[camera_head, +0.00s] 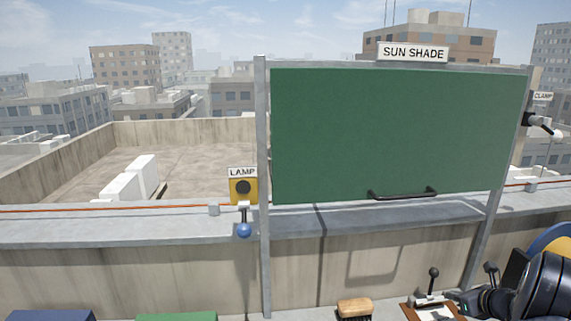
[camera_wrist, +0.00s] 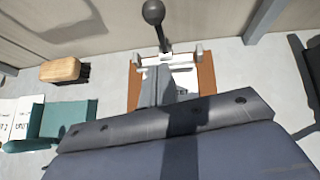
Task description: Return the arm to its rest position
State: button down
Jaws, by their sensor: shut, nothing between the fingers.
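My arm reaches in from the right edge of the head view, low over the ledge. I cannot tell whether the fingers touch the board.
A green sun shade panel (camera_head: 390,130) with a black handle (camera_head: 403,194) stands behind, on metal posts. A wooden brush (camera_head: 354,308) lies left of the clipboard. A yellow lamp box (camera_head: 243,187) with a blue-knobbed lever (camera_head: 244,230) is farther left. A clamp lever (camera_head: 540,124) is at right.

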jog(key=shift+s+d+f+t+b, duration=0.1)
jog(key=shift+s+f+t+b, duration=0.75)
jog(key=shift+b, duration=1.85)
jog(key=shift+s+f+t+b, duration=0.5)
jog(key=shift+f+t+b, duration=0.5)
jog(key=shift+b, duration=1.65)
jog(key=shift+f+b, duration=0.1)
jog(key=shift+b, duration=0.35)
jog(key=shift+s+t, duration=0.1)
jog(key=shift+t, duration=0.15)
